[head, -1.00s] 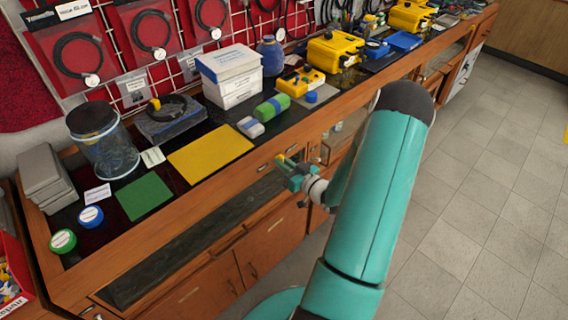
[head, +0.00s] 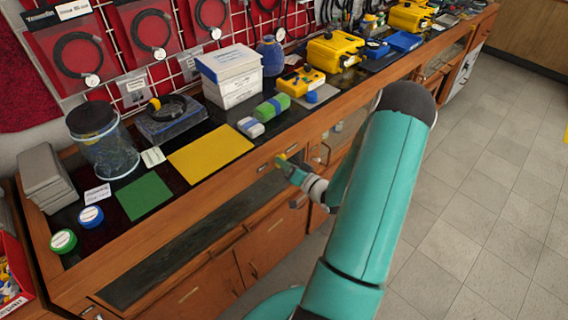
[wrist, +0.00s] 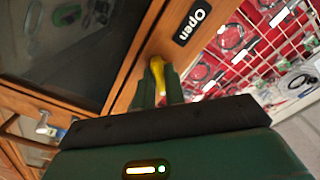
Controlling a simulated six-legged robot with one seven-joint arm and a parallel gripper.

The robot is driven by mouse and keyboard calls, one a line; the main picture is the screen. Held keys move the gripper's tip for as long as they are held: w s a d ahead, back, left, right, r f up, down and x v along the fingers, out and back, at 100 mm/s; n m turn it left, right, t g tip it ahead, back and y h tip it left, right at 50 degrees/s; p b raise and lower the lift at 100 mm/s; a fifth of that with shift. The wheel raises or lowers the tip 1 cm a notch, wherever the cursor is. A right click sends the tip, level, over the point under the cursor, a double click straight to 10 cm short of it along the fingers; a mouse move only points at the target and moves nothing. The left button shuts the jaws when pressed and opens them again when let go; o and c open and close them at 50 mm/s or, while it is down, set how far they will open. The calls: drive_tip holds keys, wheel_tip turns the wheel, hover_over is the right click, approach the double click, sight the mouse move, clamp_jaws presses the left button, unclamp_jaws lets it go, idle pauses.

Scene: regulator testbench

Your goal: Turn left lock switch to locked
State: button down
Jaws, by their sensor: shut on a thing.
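The lock switch shows as a small yellow lever (wrist: 157,68) on the wooden frame in the wrist view. My gripper (wrist: 161,88) is shut on it, with one green finger on each side. In the head view my gripper (head: 290,167) is at the front face of the wooden bench, and a bit of yellow shows at its tip. A black label reading "Open" (wrist: 193,22) is on the wood beside the switch. The fingers hide part of the lever, and its exact angle is hard to tell.
The bench top holds a yellow mat (head: 211,151), a green mat (head: 145,196), a glass jar (head: 103,143) and white boxes (head: 231,76). Glass-fronted cabinets and wooden doors (head: 271,240) are below. The tiled floor (head: 490,190) at the right is clear.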

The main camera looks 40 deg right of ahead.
idle(0.4)
drive_tip(key=c, duration=1.5)
unclamp_jaws()
drive_tip(key=shift+o, duration=0.2)
drive_tip(key=s, duration=1.3)
drive_tip(key=shift+s+d, duration=0.15)
drive_tip(key=shift+s, duration=0.25)
